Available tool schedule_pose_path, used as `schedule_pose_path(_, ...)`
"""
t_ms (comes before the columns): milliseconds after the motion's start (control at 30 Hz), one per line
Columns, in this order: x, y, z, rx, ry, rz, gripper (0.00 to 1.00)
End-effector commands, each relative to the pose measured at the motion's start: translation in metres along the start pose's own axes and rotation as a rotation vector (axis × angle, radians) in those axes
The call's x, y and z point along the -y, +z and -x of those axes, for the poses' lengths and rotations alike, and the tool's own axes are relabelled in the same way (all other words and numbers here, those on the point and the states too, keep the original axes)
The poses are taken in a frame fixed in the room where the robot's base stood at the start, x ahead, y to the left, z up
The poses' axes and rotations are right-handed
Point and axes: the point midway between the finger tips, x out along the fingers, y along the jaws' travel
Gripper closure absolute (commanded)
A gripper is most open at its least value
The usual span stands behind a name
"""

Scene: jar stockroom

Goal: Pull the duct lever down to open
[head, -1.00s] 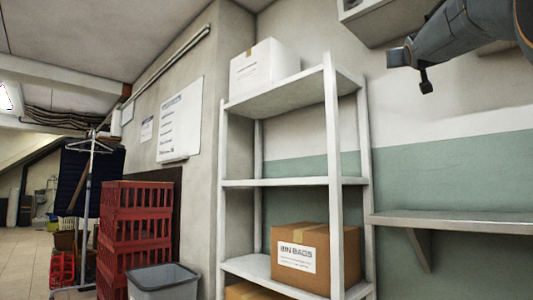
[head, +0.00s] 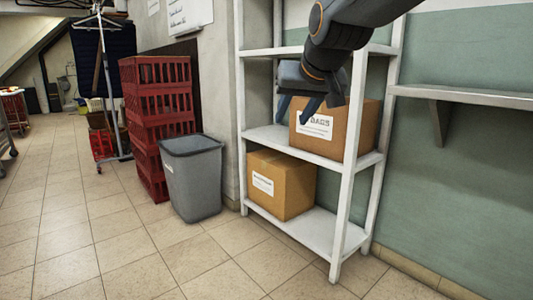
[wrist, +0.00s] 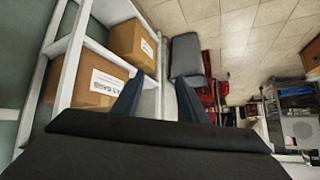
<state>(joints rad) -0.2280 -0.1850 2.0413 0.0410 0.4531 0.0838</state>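I cannot make out a duct or a duct lever in either view now. My gripper (head: 292,121) hangs from the top right of the head view, in front of the white shelf rack. It points down, and its two dark fingers are apart with nothing seen between them. The wrist view also shows my gripper (wrist: 159,77), with its fingers spread.
The white shelf rack (head: 346,200) holds a BIN BAGS box (head: 345,137) and a lower cardboard box (head: 285,184). A grey bin (head: 193,180) and stacked red crates (head: 150,125) stand to the left. A wall shelf (head: 460,96) juts out right. The tiled floor at left is open.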

Motion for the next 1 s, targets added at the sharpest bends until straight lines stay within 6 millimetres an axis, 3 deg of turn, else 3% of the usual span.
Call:
schedule_pose_path(33,0.018,0.032,-0.004,0.06,-0.026,0.02,0.61)
schedule_pose_path(100,0.039,0.076,-0.006,0.144,-0.057,0.046,0.61)
schedule_pose_path(300,0.084,0.205,0.004,0.387,-0.132,0.133,0.61)
schedule_pose_path(500,0.101,0.301,0.026,0.57,-0.174,0.209,0.61)
schedule_pose_path(867,0.102,0.412,0.067,0.792,-0.21,0.312,0.61)
schedule_pose_path(1000,0.096,0.392,0.075,0.783,-0.186,0.283,0.61)
